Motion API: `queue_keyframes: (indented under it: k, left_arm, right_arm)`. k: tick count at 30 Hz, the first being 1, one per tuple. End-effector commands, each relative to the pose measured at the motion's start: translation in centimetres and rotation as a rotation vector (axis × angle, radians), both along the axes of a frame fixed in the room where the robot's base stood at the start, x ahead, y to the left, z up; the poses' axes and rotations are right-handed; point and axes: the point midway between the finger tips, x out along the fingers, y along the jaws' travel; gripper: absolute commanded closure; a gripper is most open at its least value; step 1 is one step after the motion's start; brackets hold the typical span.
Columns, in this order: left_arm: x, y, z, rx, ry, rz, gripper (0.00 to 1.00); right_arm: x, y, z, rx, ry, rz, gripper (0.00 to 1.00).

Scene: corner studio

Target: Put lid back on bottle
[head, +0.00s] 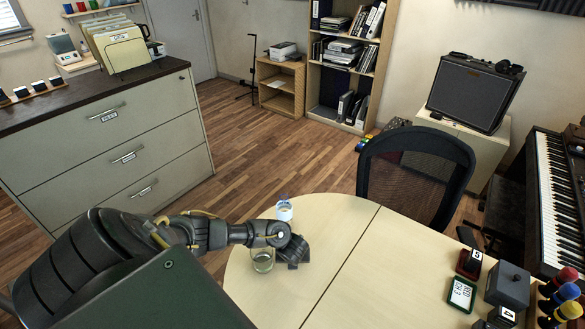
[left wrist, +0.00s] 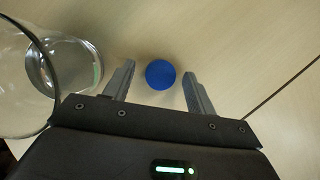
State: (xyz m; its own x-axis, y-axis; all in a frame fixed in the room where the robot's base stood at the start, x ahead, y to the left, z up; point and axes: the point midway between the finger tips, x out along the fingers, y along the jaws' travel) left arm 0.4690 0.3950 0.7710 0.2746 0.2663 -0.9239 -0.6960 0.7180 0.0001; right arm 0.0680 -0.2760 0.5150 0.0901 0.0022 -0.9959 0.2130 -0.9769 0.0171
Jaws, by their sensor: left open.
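A round blue lid (left wrist: 160,74) lies on the light wood table in the left wrist view. My left gripper (left wrist: 158,84) is open, with one finger on each side of the lid and a gap on both sides. In the head view my left gripper (head: 294,252) is low over the table, and the lid is hidden there. A small clear bottle with a blue and white look (head: 284,211) stands upright on the table beyond the gripper. My right gripper is not in view.
A clear glass vessel (head: 262,260) stands just left of my gripper; clear glass (left wrist: 62,72) fills the wrist view's left side, close to the finger. A black chair (head: 415,160) stands behind the table (head: 340,225). A small display (head: 462,294) and dark boxes (head: 507,285) are at the right.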

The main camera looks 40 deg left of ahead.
Motion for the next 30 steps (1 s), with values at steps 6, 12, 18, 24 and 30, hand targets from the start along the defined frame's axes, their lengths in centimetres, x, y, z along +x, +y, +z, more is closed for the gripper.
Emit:
queue_keyframes:
  k: [6,12,18,24,30]
  left_arm:
    - [0.0,0.0,0.0,0.0,0.0,0.0,0.49]
    - [0.0,0.0,0.0,0.0,0.0,0.0,0.75]
    - [0.0,0.0,0.0,0.0,0.0,0.0,0.91]
    - [0.0,0.0,0.1,0.0,0.0,0.0,0.91]
    - [0.1,0.0,2.5,-0.001,-0.003,-0.001,0.91]
  right_arm:
    - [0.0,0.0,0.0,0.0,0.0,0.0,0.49]
    - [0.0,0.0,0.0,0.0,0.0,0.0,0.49]
    - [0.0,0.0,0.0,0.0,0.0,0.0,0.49]
    - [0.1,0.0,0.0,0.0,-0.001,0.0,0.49]
    - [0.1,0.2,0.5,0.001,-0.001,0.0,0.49]
